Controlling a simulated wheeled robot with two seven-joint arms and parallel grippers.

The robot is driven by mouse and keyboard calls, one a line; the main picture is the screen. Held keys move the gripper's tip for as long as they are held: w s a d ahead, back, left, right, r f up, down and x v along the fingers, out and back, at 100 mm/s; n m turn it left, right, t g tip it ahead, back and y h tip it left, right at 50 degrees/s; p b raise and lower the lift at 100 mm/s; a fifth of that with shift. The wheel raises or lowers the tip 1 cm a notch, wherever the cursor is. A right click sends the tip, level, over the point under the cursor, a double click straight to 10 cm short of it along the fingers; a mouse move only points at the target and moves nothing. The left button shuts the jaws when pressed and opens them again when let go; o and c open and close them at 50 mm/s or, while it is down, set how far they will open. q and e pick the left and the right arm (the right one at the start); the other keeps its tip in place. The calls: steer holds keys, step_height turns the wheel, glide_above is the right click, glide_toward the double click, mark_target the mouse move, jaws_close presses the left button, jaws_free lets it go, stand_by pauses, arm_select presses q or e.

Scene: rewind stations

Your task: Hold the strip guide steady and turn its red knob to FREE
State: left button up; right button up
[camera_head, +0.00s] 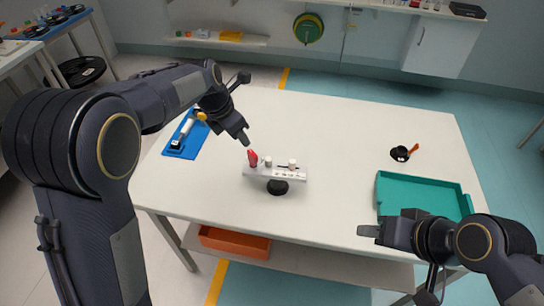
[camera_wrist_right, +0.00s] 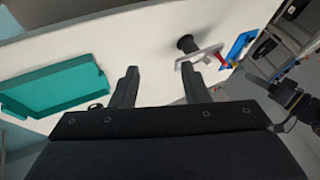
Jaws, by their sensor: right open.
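The strip guide (camera_head: 290,174) is a pale bar on a dark round foot, standing on the white table. Its red knob (camera_head: 253,158) stands up at the bar's left end. Two small whitish posts sit further right along the bar. My left gripper (camera_head: 243,138) is just above and left of the red knob, apparently apart from it; its jaw opening cannot be made out. My right gripper (camera_head: 372,231) is over the table's front edge, away from the guide. In the right wrist view its two fingers (camera_wrist_right: 160,88) are spread and empty, with the strip guide (camera_wrist_right: 200,54) beyond them.
A teal tray (camera_head: 425,181) lies at the table's right. A blue mat (camera_head: 178,154) with a white tool lies at the left. An orange bin (camera_head: 235,243) is on the lower shelf. The table's (camera_head: 340,130) middle and back are clear.

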steer(key=w+f+m+t, duration=0.1)
steer(key=w+f+m, duration=0.2)
steer(key=w, duration=0.5)
steer(key=m+t+y, duration=0.3)
steer(key=m+t, duration=0.1)
steer(key=m, duration=0.4)
glide_toward(293, 166)
steer(key=shift+w+a+f+m+t+h, duration=0.75)
steer(key=shift+w+m+t, duration=0.55)
steer(key=shift+m, duration=2.25)
steer(key=shift+w+a+f+m+t+h, duration=0.9)
steer(key=shift+w+m, duration=0.7)
steer(key=shift+m, duration=1.9)
steer(key=shift+w+a+f+m+t+h, duration=0.55)
steer(key=shift+w+m+t, duration=0.85)
steer(key=shift+m, duration=2.15)
steer(key=shift+a, duration=0.15)
